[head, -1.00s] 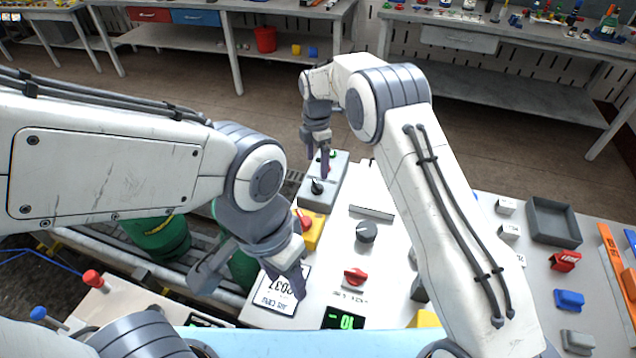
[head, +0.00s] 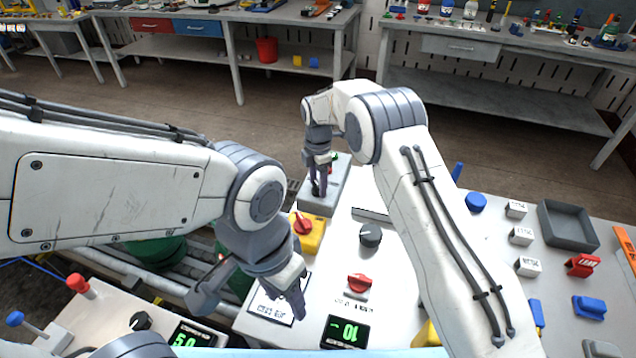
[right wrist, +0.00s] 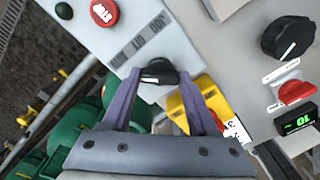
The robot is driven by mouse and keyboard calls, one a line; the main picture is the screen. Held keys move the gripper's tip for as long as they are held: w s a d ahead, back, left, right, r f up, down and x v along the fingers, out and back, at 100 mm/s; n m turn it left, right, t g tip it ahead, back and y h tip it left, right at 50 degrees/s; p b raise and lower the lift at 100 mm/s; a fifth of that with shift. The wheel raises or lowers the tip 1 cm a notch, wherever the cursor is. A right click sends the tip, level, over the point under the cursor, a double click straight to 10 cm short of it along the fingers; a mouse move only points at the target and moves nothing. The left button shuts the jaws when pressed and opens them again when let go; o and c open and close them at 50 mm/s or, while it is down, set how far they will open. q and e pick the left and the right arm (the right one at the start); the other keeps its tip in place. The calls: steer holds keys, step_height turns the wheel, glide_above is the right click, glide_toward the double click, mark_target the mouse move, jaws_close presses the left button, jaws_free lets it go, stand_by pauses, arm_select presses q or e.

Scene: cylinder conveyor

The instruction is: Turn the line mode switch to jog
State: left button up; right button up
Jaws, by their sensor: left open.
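The line mode switch is a black rotary knob (right wrist: 158,72) with a white pointer line, on a grey box (head: 338,176) with a row of printed labels. A red button (right wrist: 103,12) sits on the same box. My right gripper (head: 318,188) points down over the box. In the right wrist view its two fingers (right wrist: 159,80) stand apart, one on each side of the knob; I cannot tell whether they touch it. In the head view the fingers mostly hide the knob. My left gripper (head: 288,298) is open and empty above the white panel near a printed card (head: 270,308).
A yellow box (head: 312,236) with a red knob (head: 302,223) is close to the grey box. The white panel bears a black dial (head: 370,235), a red switch (head: 359,283) and a green display (head: 345,331). Green drums (head: 158,250) stand on the conveyor at left.

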steer(key=shift+c, duration=0.5)
steer(key=shift+m, duration=0.4)
steer(key=m, duration=0.3)
steer(key=m+p, duration=0.1)
steer(key=m, duration=1.3)
